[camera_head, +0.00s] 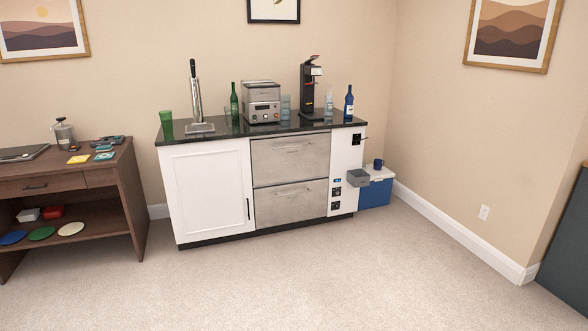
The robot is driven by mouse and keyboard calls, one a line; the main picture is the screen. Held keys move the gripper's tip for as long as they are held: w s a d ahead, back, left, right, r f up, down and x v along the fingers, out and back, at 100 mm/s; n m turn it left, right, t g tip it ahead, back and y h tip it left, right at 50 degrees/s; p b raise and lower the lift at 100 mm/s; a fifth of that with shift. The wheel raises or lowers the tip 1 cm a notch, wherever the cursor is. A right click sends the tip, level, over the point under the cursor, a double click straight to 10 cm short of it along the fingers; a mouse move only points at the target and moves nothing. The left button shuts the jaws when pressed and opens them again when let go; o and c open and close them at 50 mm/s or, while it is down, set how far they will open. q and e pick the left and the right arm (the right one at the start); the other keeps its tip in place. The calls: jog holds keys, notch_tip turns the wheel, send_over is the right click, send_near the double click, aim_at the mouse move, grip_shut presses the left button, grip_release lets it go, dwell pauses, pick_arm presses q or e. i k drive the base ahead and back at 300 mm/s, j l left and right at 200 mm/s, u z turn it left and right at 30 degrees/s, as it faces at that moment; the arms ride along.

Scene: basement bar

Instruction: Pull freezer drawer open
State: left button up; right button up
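A bar counter with a black top (225,133) stands against the back wall. Set in its middle are two stacked stainless steel drawers, an upper drawer (290,168) and a lower drawer (291,210). Both look shut, each with a horizontal bar handle near its top: the upper handle (292,149) and the lower handle (291,192). No label shows which one is the freezer drawer. Neither of my grippers is in view, and nothing touches the drawers.
A white cabinet door (208,193) is left of the drawers, and a white panel with a grey bin (358,178) is right. A blue cooler (376,187) stands beside the counter. A wooden desk (110,180) is at left. The carpet (300,280) in front is clear.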

aim_at(277, 205)
jog(key=i, duration=1.7)
